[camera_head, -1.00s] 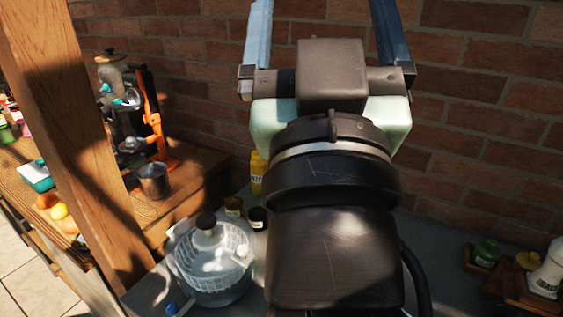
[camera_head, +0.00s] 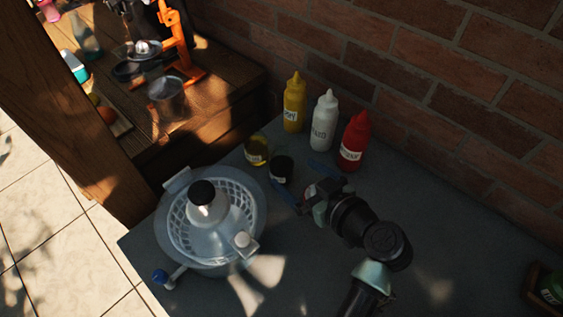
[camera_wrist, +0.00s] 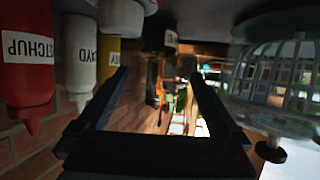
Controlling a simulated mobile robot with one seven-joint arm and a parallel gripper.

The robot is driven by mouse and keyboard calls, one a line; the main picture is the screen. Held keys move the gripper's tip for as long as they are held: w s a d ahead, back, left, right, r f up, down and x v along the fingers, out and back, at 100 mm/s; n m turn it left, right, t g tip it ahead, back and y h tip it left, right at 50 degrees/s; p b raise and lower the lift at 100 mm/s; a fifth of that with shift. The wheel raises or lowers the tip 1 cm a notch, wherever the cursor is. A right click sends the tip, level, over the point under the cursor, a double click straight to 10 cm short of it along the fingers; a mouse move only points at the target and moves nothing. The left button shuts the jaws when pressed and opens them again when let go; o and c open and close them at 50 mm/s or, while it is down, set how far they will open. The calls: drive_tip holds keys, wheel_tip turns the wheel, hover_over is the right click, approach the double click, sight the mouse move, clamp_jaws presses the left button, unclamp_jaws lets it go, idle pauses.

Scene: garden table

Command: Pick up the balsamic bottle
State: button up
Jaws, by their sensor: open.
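The small dark bottle (camera_head: 281,169), which I take for the balsamic bottle, stands on the grey counter beside a yellow-green oil bottle (camera_head: 257,149). My gripper (camera_head: 293,175) is open and low over the counter, its blue fingers pointing toward the dark bottle. The wrist picture is upside down; there the dark bottle (camera_wrist: 159,35) shows beyond and between the fingertips (camera_wrist: 157,73). The gripper looks empty. Whether the fingertips reach beside the bottle is hard to tell in the shadow.
A white salad spinner (camera_head: 210,224) stands close on the left of the gripper. Mustard (camera_head: 294,104), a white bottle (camera_head: 324,122) and ketchup (camera_head: 353,143) stand behind, along the brick wall. A metal cup (camera_head: 166,98) sits on the wooden shelf. The counter at right is mostly clear.

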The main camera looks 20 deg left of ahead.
sight(289, 166)
drive_tip(key=shift+d+f+p+x, duration=0.15)
drive_tip(key=shift+p+x, duration=0.2)
drive_tip(key=shift+x, duration=1.5)
drive_tip(key=shift+d+f+p+x, duration=0.1)
drive_tip(key=shift+p+x, duration=0.25)
drive_tip(key=shift+x, duration=1.5)
drive_tip(key=shift+w+r, duration=0.1)
drive_tip(key=shift+w, duration=0.1)
clamp_jaws()
drive_tip(key=shift+r, duration=0.1)
wheel_tip(289, 166, up, 10)
drive_tip(key=shift+f+b, duration=0.2)
drive_tip(key=shift+b, duration=0.15)
